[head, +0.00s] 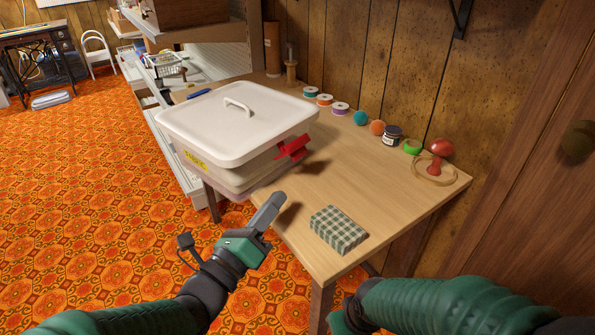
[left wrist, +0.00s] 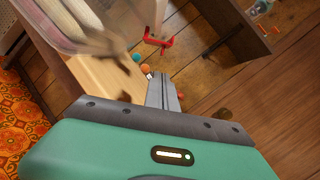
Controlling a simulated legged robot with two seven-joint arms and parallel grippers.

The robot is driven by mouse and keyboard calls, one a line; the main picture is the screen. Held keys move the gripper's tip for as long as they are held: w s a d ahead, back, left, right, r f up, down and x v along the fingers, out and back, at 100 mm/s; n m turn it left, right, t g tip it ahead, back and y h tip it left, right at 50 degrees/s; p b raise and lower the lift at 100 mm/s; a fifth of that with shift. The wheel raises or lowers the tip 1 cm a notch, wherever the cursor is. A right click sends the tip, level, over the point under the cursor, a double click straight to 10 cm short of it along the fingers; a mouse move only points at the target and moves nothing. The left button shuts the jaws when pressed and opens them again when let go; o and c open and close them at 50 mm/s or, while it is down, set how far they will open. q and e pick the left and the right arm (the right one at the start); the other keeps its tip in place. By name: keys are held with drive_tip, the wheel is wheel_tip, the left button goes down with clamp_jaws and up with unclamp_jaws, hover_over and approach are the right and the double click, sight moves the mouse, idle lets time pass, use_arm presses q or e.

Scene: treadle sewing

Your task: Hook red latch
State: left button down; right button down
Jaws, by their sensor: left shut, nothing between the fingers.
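The red latch (head: 293,148) is on the right side of a pale storage bin (head: 235,177) and sticks outward just under the rim of its white lid (head: 225,125). The latch also shows in the left wrist view (left wrist: 158,42), beyond my fingertips. My left gripper (head: 274,200) is shut and empty. It is in front of the bin, below and left of the latch, and apart from it. The lid lies on the bin with its handle up; I cannot tell whether the latch grips the lid. My right arm enters at lower right, with its gripper out of view.
The wooden table (head: 375,180) carries a green checked fabric block (head: 338,229) near its front edge. Thread spools, a dark jar (head: 392,135) and a red mushroom-shaped item (head: 440,148) line the back. The table's middle is clear.

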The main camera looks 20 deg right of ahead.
sight(300, 145)
use_arm(q)
drive_tip(key=b+x, duration=0.1)
drive_tip(key=x, duration=0.8)
drive_tip(key=shift+w+d+b, duration=0.1)
drive_tip(key=shift+d+b, duration=0.05)
drive_tip(key=shift+b, duration=0.25)
drive_tip(key=shift+r+n, duration=0.45)
drive_tip(key=shift+n, duration=0.35)
drive_tip(key=r+n+p, duration=0.1)
drive_tip(key=n, duration=0.1)
drive_tip(key=r+n+y+p, duration=0.1)
drive_tip(key=n, duration=0.1)
drive_tip(key=r+n+y+p, duration=0.1)
drive_tip(key=n+p, duration=0.1)
drive_tip(key=shift+w+r, duration=0.2)
drive_tip(key=shift+w, duration=0.05)
drive_tip(key=shift+w+a+r+n+y+p, duration=0.15)
drive_tip(key=shift+n+p, duration=0.1)
drive_tip(key=shift+n, duration=0.3)
drive_tip(key=shift+w+a+r+n+y+p, duration=0.15)
drive_tip(key=shift+a+n+p, duration=0.1)
drive_tip(key=shift+n, duration=0.3)
drive_tip(key=shift+s+f, duration=0.1)
drive_tip(key=shift+f, duration=0.05)
